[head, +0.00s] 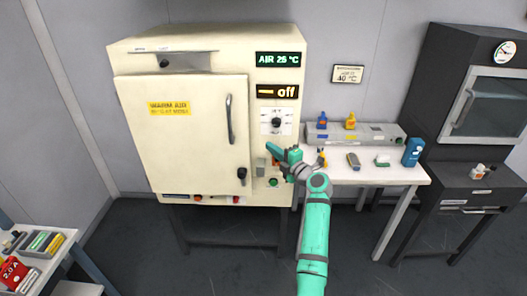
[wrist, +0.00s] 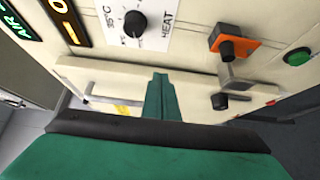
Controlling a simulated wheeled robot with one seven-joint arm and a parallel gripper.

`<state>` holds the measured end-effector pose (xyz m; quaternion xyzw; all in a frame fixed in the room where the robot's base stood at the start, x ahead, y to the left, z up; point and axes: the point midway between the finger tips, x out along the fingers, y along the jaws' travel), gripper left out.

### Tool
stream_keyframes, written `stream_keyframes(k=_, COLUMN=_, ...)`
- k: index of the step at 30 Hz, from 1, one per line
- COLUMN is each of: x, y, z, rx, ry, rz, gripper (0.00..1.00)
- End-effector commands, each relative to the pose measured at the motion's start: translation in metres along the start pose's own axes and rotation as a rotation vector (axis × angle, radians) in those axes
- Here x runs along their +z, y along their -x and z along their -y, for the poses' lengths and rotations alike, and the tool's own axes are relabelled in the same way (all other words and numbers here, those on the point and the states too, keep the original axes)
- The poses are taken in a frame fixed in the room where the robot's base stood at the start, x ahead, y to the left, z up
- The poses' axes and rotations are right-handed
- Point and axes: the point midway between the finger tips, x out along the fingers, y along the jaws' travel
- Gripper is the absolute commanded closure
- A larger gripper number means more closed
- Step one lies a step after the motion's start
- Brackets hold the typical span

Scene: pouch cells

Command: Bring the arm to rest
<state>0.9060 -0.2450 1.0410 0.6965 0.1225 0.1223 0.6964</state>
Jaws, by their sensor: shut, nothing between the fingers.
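My green arm reaches up from the bottom of the head view. My gripper (head: 270,147) is in front of the lower right of the cream oven's front panel, beside the closed door. In the wrist view my gripper (wrist: 160,77) has its green fingers together, with nothing between them. The heat dial (wrist: 135,23) and an orange-based switch (wrist: 232,42) are on the panel close by. I cannot tell whether the fingertips touch the panel.
A white side table (head: 395,174) with small bottles stands to the right, near a dark cabinet (head: 440,140). A bench (head: 70,237) with a red device is at lower left. Floor between is clear.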

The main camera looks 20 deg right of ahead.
Motion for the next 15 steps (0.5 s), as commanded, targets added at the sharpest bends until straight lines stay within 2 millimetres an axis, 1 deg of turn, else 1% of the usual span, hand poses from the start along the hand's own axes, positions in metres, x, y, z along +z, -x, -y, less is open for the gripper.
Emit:
stream_keyframes(k=1, x=0.007, y=0.002, z=0.0, rx=0.0, ry=-0.002, rz=0.0, gripper=1.0)
stream_keyframes(k=4, x=0.015, y=0.004, z=0.0, rx=-0.001, ry=0.0, rz=0.0, gripper=1.0)
stream_keyframes(k=6, x=0.017, y=0.005, z=0.001, rx=-0.002, ry=-0.003, rz=0.0, gripper=1.0)
stream_keyframes(k=8, x=0.015, y=0.006, z=0.008, rx=-0.006, ry=-0.014, rz=0.002, gripper=1.0)
stream_keyframes(k=11, x=0.005, y=0.008, z=0.033, rx=-0.024, ry=-0.061, rz=0.017, gripper=1.0)
stream_keyframes(k=14, x=-0.011, y=0.015, z=0.074, rx=-0.053, ry=-0.146, rz=0.052, gripper=1.0)
stream_keyframes(k=15, x=-0.018, y=0.02, z=0.093, rx=-0.065, ry=-0.185, rz=0.07, gripper=1.0)
